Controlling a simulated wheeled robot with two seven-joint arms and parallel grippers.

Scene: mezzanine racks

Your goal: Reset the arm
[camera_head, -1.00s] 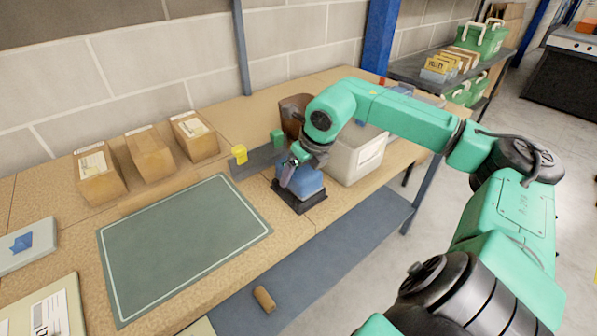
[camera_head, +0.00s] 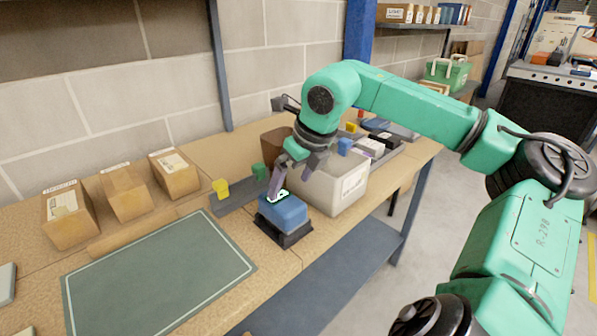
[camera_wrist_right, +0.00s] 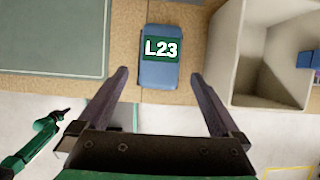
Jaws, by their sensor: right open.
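My right gripper (camera_head: 292,180) is open and empty, pointing down just above a blue box (camera_head: 284,214) on a dark base at the table's front edge. In the right wrist view, the open fingers of the gripper (camera_wrist_right: 159,75) stand apart on either side of the near end of the blue box (camera_wrist_right: 158,77). Its top carries a green label (camera_wrist_right: 161,49) reading L23. My left gripper is not in view.
A pale open bin (camera_head: 326,190) stands right beside the blue box. A green mat (camera_head: 155,275) lies to the left, with several cardboard boxes (camera_head: 126,192) behind it.

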